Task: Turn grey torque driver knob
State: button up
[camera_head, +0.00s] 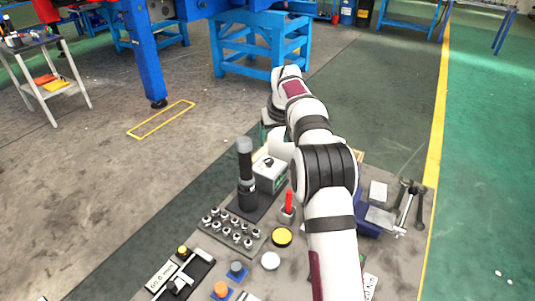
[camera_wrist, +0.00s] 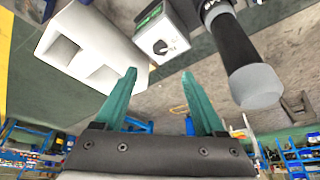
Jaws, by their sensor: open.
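The torque driver (camera_head: 247,188) stands upright on a dark base, with a black body and a grey knob (camera_head: 244,145) on top. In the wrist view its black body (camera_wrist: 232,42) hangs in from the upper right, and the grey knob (camera_wrist: 256,86) lies right of my fingers. My gripper (camera_wrist: 158,74) has two green fingers spread apart with nothing between them. The knob is outside the fingers, with a visible gap from the right one. In the head view my gripper is mostly hidden by my arm.
A light grey box (camera_head: 270,172) with a dial stands beside the driver; it also shows in the wrist view (camera_wrist: 162,38). A white block (camera_wrist: 92,42) with openings is at the wrist view's upper left. A rack of sockets (camera_head: 231,231), a red-handled tool (camera_head: 288,203) and a yellow disc (camera_head: 282,237) are nearby.

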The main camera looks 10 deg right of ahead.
aim_at(270, 161)
jog(key=x, duration=1.2)
jog(key=shift+f, duration=0.15)
jog(key=shift+c, duration=0.4)
